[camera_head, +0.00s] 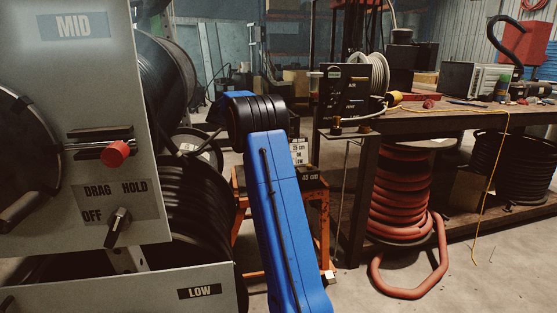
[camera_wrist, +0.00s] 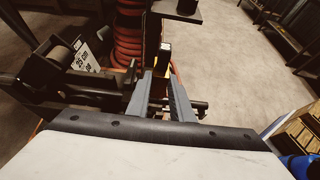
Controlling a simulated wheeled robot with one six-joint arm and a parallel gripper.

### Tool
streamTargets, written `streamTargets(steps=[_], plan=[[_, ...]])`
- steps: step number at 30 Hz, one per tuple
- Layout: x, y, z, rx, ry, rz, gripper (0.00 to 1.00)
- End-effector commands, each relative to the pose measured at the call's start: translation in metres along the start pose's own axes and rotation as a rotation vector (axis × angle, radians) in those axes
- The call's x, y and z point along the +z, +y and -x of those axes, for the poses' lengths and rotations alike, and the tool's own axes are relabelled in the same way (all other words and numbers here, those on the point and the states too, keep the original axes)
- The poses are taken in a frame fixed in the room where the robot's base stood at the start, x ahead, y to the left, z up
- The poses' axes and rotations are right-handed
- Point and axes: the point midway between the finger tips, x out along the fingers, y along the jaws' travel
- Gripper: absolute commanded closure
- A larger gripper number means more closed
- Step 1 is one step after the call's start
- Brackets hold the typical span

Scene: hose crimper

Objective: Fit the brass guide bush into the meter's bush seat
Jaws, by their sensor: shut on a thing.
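The meter (camera_wrist: 68,62), a dark assembly with a roller and a white label, lies left of and around the fingertips. Its label (camera_head: 299,152) also shows in the head view, on an orange stand behind my blue arm. My arm hides the gripper in that view. I cannot make out the bush seat or whether the bush touches it.
A grey control panel (camera_head: 75,130) with a red-knobbed lever stands close at left, beside black hose reels (camera_head: 190,205). A workbench (camera_head: 470,120) stands at right, with a red hose coil (camera_head: 400,195) below it. Open floor (camera_wrist: 225,65) lies right of my gripper.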

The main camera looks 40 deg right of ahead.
Motion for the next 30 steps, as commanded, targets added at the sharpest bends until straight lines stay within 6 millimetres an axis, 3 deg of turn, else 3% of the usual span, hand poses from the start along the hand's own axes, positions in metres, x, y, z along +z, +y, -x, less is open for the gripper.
streamTargets(steps=[3, 18, 30], plan=[[-0.016, 0.0, -0.008, 0.0, 0.0, 0.001, 1.0], [-0.058, -0.001, -0.029, -0.001, 0.001, -0.001, 1.0], [-0.062, -0.001, -0.032, 0.0, 0.002, -0.002, 1.0]])
